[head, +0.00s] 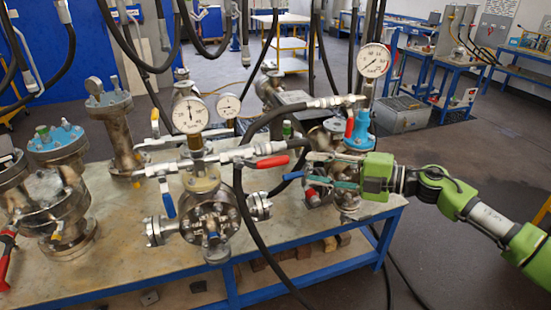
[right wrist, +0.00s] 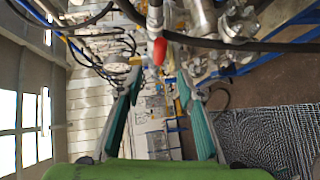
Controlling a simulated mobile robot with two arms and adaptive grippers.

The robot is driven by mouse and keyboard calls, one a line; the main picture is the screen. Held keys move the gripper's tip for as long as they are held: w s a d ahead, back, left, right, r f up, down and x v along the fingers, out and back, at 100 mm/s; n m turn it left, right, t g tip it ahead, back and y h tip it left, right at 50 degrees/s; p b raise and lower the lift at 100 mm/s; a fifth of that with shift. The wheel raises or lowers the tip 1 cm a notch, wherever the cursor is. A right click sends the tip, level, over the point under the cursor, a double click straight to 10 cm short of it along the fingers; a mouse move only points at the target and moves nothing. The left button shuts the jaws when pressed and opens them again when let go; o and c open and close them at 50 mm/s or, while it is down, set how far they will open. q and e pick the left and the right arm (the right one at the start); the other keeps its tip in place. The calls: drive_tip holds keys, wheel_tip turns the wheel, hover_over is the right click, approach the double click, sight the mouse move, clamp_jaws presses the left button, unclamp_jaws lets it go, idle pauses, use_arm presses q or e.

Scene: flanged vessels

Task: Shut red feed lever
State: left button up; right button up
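A red lever handle (head: 272,161) lies roughly level on the white hose fitting, above the flanged vessel (head: 212,222) at the table's middle. My right gripper (head: 307,169) reaches in from the right, with its fingers pointing left to the right of this handle. In the right wrist view its teal-padded fingers (right wrist: 158,78) are spread apart with nothing between them. A red handle end (right wrist: 159,52) shows just past the fingertips, apart from them; it looks like the same lever. The lever's pivot is hard to make out. My left gripper is not in view.
Another red handle (head: 349,127) stands upright at the right vessel, near the blue cap (head: 361,130). A blue handle (head: 167,198) hangs at the middle vessel. A red handle (head: 6,262) is at far left. Black hoses (head: 240,195) and pressure gauges (head: 190,114) crowd the space.

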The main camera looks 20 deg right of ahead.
sight(280, 162)
drive_tip(key=p+x, duration=0.4)
drive_tip(key=x, duration=0.7)
drive_tip(key=shift+w+r, duration=0.1)
drive_tip(key=shift+w, duration=0.05)
drive_tip(key=shift+w+a+p, duration=0.3)
drive_tip(key=shift+w+a, duration=0.05)
drive_tip(key=shift+a, duration=0.05)
drive_tip(key=shift+w+f, duration=0.1)
drive_tip(key=shift+f, duration=0.15)
clamp_jaws()
